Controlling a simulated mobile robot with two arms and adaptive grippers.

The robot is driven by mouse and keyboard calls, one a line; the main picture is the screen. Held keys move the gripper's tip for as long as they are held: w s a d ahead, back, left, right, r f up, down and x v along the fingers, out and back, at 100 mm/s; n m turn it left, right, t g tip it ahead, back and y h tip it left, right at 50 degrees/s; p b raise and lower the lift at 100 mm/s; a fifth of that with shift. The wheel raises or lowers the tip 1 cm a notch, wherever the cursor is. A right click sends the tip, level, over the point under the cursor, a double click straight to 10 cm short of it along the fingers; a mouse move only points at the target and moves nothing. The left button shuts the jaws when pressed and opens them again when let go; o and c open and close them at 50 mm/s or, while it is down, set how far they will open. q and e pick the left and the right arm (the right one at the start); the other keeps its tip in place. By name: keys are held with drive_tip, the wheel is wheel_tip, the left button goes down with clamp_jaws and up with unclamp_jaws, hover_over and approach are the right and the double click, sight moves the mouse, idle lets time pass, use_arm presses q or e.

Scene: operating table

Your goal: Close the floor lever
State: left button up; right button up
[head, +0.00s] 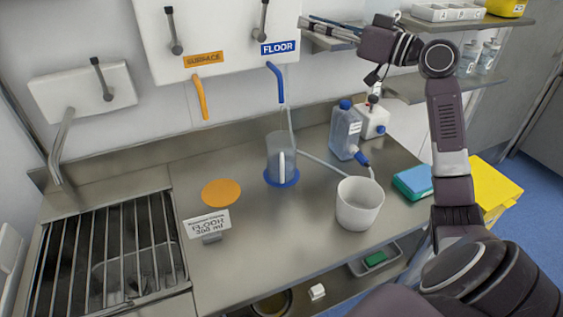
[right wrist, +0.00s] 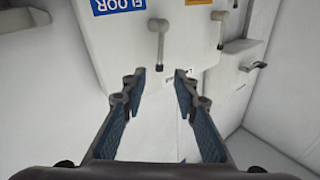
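The floor lever (head: 264,14) is a grey handle on the white wall dispenser (head: 225,22), above the blue FLOOR label (head: 278,47). It stands nearly upright in the head view. In the right wrist view, which is upside down, the floor lever (right wrist: 158,38) hangs beyond the fingertips. A blue spout (head: 276,82) below the label points at a clear beaker (head: 281,150). A thin pale line runs between them; I cannot tell if it is liquid. My right gripper (right wrist: 160,74) is open and empty, to the right of the lever, apart from it. My left gripper is out of view.
The surface lever (head: 174,32) and orange spout (head: 201,97) are to the left. A white bucket (head: 359,204), a blue-capped bottle (head: 345,132) and a sign (head: 207,223) stand on the steel counter (head: 255,240). Shelves (head: 480,72) are behind my right arm.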

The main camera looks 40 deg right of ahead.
drive_tip(key=shift+c, duration=0.6)
clamp_jaws()
drive_tip(key=s+d+f+m+b, duration=0.15)
drive_tip(key=d+m, duration=0.35)
drive_tip(key=m, duration=1.3)
drive_tip(key=shift+s+a+r+p+x, duration=0.2)
drive_tip(key=shift+a+p+x, duration=0.25)
drive_tip(key=shift+p+x, duration=1.15)
drive_tip(key=shift+s+a+r+p+x, duration=0.15)
drive_tip(key=shift+a+p+x, duration=0.4)
drive_tip(key=shift+x, duration=2.2)
drive_tip(key=shift+s+a+r+p+x, duration=0.3)
drive_tip(key=shift+p+x, duration=0.75)
drive_tip(key=shift+x, duration=1.1)
